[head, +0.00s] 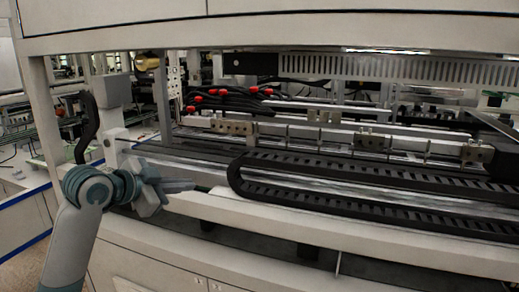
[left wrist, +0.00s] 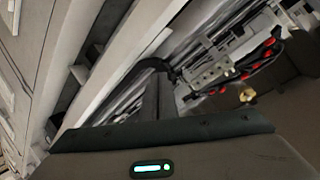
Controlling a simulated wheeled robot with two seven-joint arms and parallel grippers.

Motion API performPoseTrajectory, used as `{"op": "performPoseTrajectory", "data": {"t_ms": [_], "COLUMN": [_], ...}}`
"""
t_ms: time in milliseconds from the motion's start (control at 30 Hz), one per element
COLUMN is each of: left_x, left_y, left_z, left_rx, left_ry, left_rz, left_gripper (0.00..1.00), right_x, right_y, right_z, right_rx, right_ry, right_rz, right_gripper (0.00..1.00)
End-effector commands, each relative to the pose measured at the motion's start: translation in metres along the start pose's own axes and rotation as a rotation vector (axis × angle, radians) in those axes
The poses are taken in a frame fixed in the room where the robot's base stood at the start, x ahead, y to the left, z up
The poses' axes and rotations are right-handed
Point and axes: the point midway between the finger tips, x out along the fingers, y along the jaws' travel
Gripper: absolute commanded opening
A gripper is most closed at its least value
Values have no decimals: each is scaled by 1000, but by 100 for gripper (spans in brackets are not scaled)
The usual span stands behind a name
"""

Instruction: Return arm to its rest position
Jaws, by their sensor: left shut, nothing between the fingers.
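My left arm comes in from the lower left of the head view. Its left gripper (head: 180,187) is shut and empty. It points right, in front of the machine's long white front beam (head: 300,222), near the rounded left end of the black cable chain (head: 340,200). I cannot tell whether the fingertips touch the beam. In the left wrist view the dark wrist housing with a lit green indicator fills the bottom, and the fingers are hidden. My right gripper is in neither view.
The gantry machine fills most of the head view, with a white upper frame (head: 250,32) across the top and a white post (head: 42,110) at left. Red-capped connectors (head: 213,92) on black cables sit inside.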

Motion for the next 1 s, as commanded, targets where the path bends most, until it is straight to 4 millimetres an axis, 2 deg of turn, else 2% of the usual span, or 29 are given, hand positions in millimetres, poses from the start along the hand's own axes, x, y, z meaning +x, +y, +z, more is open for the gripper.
{"op": "performPoseTrajectory", "data": {"t_ms": [33,200,467,600,767,1000], "left_x": [8,23,21,8,-16,-70], "left_y": [21,82,181,235,296,383], "left_z": [22,86,174,217,260,312], "left_rx": [-31,-137,-298,-382,-478,-617], "left_ry": [-29,-125,-277,-364,-466,-630], "left_rz": [14,36,58,61,58,41], "left_gripper": [0,0,0,0,0,0], "right_x": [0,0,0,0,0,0], "right_y": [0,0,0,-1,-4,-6], "right_z": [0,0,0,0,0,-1], "right_rx": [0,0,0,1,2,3], "right_ry": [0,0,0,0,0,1], "right_rz": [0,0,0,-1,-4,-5], "right_gripper": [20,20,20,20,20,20]}}
